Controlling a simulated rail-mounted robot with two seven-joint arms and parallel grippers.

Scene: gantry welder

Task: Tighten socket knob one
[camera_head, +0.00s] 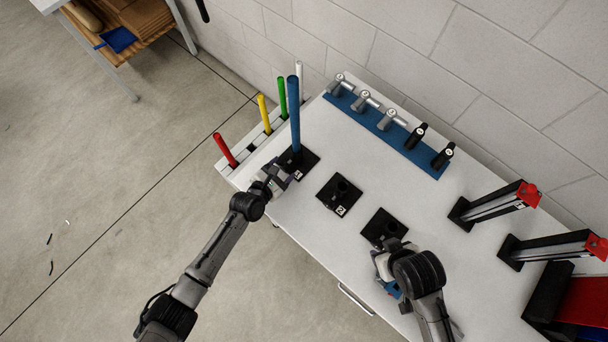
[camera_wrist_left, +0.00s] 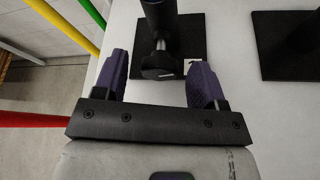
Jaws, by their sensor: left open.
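Socket one is a black base (camera_head: 304,160) on the white table, with a blue rod (camera_head: 294,112) standing upright in it. In the left wrist view its dark knob (camera_wrist_left: 158,67) sits on a short metal shaft at the front of the socket (camera_wrist_left: 185,42). My left gripper (camera_head: 285,174) is at the front left of this base. In the left wrist view its purple fingers (camera_wrist_left: 159,82) are apart, one on each side of the knob, with gaps between. My right gripper (camera_head: 393,284) is near the table's front edge, mostly hidden by its own wrist.
Socket two (camera_head: 339,194) and another black socket (camera_head: 383,227) stand empty to the right. Red (camera_head: 225,150), yellow (camera_head: 264,114), green (camera_head: 282,97) and white (camera_head: 299,80) rods stand at the left end. A blue strip (camera_head: 395,138) with silver and black tools lies at the back.

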